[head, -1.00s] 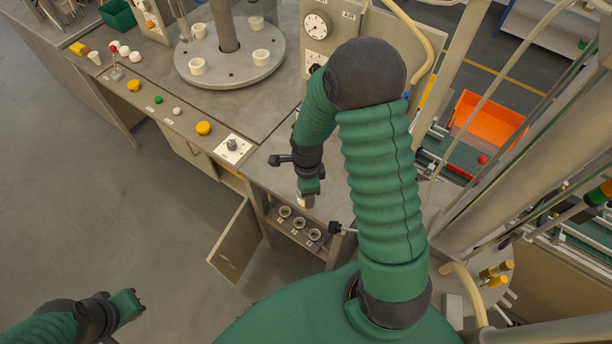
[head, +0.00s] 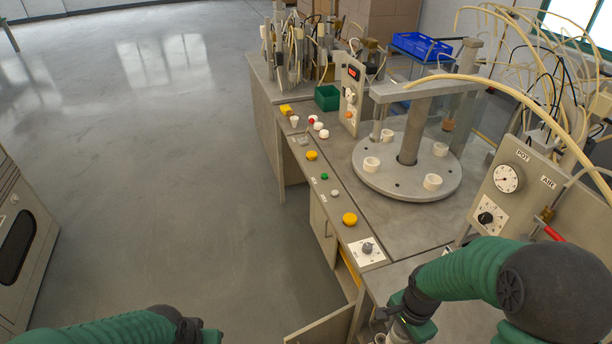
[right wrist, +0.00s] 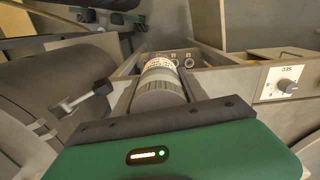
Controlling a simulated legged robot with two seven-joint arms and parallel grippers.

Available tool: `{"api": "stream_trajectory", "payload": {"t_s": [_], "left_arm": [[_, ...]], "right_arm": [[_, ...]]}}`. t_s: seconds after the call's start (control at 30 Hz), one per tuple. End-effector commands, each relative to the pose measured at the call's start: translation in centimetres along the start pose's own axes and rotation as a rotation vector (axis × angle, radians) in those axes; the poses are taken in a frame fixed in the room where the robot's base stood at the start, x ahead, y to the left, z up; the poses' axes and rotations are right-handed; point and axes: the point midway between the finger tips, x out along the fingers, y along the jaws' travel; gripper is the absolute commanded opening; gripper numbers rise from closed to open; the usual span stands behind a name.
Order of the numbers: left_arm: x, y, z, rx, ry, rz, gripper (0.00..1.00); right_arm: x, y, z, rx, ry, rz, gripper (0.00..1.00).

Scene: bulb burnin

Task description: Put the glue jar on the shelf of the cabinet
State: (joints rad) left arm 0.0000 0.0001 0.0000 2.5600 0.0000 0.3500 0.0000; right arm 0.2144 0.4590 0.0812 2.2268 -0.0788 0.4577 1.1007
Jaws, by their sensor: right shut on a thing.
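The glue jar (right wrist: 160,82) is in the right wrist view, a pale labelled cylinder with a ribbed grey end. My right gripper (right wrist: 160,92) is shut on it, with one finger on each side. Beyond the jar in that view are the cabinet's walls and several small round fittings (right wrist: 188,63). In the head view my right gripper (head: 408,318) is at the bottom edge, over the bench's near end by the open cabinet door (head: 322,328). The cabinet's inside is out of that view. My left gripper (head: 205,336) is mostly cut off at the bottom; its jaws are unclear.
The bench carries a round turntable (head: 385,185) with white cups, a row of buttons (head: 349,219) and a knob plate (head: 367,251). A gauge panel (head: 506,180) stands at the right. The floor (head: 190,190) left of the bench is clear.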

Motion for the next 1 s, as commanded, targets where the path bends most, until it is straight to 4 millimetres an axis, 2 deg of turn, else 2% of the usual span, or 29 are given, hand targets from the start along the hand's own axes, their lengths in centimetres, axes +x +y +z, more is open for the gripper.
{"api": "stream_trajectory", "payload": {"t_s": [0.3, 0.5, 0.7, 1.0], "left_arm": [[1.1, 0.0, 0.3, 0.0, 0.0, 0.0, 0.0], [1.5, 0.0, 0.3, 0.0, 0.0, 0.0, 0.0], [1.6, 0.0, 0.4, 0.0, 0.0, 0.0, 0.0], [1.5, 0.0, 0.4, 0.0, 0.0, 0.0, 0.0]], "right_arm": [[-1.4, -3.4, 1.6, -0.694, 0.003, -0.002, 0.0], [-2.4, -4.8, 2.6, -1.041, 0.003, -0.001, 0.0], [-2.7, -5.2, 3.0, -1.172, 0.001, 0.001, 0.0], [-2.8, -5.2, 3.0, -1.175, 0.001, 0.001, 0.0]]}}
